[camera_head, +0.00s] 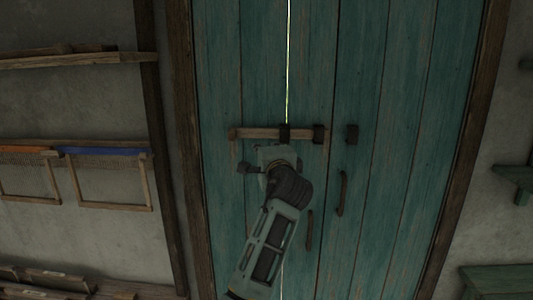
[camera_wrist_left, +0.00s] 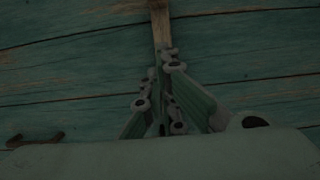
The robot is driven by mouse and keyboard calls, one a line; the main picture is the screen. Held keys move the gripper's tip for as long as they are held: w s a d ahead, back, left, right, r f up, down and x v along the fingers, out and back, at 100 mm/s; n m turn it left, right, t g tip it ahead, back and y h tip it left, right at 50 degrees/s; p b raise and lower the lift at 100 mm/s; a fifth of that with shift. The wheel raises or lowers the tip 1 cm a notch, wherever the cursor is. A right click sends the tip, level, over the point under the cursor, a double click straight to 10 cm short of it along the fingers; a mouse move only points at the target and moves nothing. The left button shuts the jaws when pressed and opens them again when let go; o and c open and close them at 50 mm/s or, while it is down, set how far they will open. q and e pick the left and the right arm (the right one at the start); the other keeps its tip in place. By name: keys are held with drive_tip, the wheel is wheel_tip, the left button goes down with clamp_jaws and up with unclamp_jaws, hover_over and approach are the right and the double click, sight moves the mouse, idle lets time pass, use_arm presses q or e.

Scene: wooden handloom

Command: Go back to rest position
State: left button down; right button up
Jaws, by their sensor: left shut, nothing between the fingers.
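My left gripper (camera_head: 272,157) is in front of the teal double door (camera_head: 375,80), just below the wooden latch bar (camera_head: 257,133). In the left wrist view the gripper's fingers (camera_wrist_left: 168,62) are closed together with nothing between them. The bar's end (camera_wrist_left: 160,22) shows just beyond the fingertips; I cannot tell whether they touch it. In the head view the bar lies level across the door gap, through dark brackets (camera_head: 319,134). My right gripper is not in view.
Dark door handles (camera_head: 342,193) stick out right of my arm. A wall shelf (camera_head: 75,60) and hanging wooden frames (camera_head: 105,180) are on the left. Green shelves (camera_head: 515,178) stand at the right. A bright slit shows between the door leaves.

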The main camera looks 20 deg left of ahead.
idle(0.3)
use_arm(q)
drive_tip(key=s+d+f+g+h, duration=0.2)
drive_tip(key=f+h, duration=0.1)
drive_tip(key=f, duration=1.8)
drive_tip(key=s+d+f+g+h, duration=0.2)
drive_tip(key=f+h, duration=0.1)
drive_tip(key=f, duration=1.9)
drive_tip(key=s+d+f+n+g+h+b, duration=0.1)
drive_tip(key=s+f, duration=0.4)
drive_tip(key=f, duration=0.3)
drive_tip(key=s+f+g, duration=0.1)
drive_tip(key=s+f, duration=0.4)
drive_tip(key=f, duration=0.3)
drive_tip(key=s+f+n+g+h, duration=0.2)
drive_tip(key=s+f+n+g, duration=0.25)
drive_tip(key=s+f, duration=1.8)
drive_tip(key=s+f+n+g, duration=0.2)
drive_tip(key=s+f, duration=0.2)
drive_tip(key=s, duration=1.2)
drive_tip(key=s+a+f+n+g+b, duration=0.1)
drive_tip(key=s+f+n+g, duration=0.1)
drive_tip(key=s, duration=1.5)
drive_tip(key=shift+a+f, duration=0.3)
drive_tip(key=shift+f, duration=0.55)
